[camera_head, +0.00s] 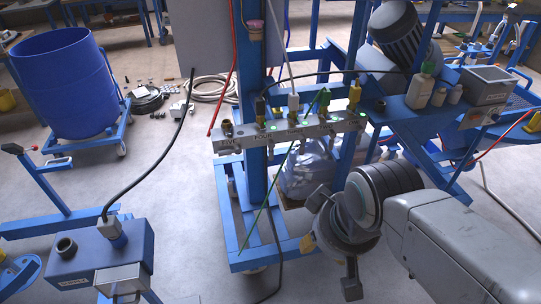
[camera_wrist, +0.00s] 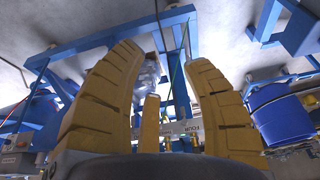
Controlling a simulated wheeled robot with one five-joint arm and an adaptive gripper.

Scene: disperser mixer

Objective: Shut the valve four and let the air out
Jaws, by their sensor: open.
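A grey valve manifold bar (camera_head: 290,133) is fixed across a blue post. It has labels, small lit green spots and hose fittings on top. The label FOUR (camera_head: 263,140) is near its left end, with the label FIVE left of it. Small valve parts hang below the bar, but their handle positions are too small to tell. In the wrist view the bar (camera_wrist: 180,129) and a label show beyond my fingers. My gripper (camera_head: 335,240) is right of and below the bar, apart from it. In the wrist view its yellow ridged fingers (camera_wrist: 165,58) are spread and empty.
A blue drum (camera_head: 70,85) stands on a wheeled frame at the back left. A blue-grey box (camera_head: 100,262) with a black cable is at the front left. Bottles (camera_head: 421,88) stand on a blue shelf at right. A thin green hose hangs before the bar.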

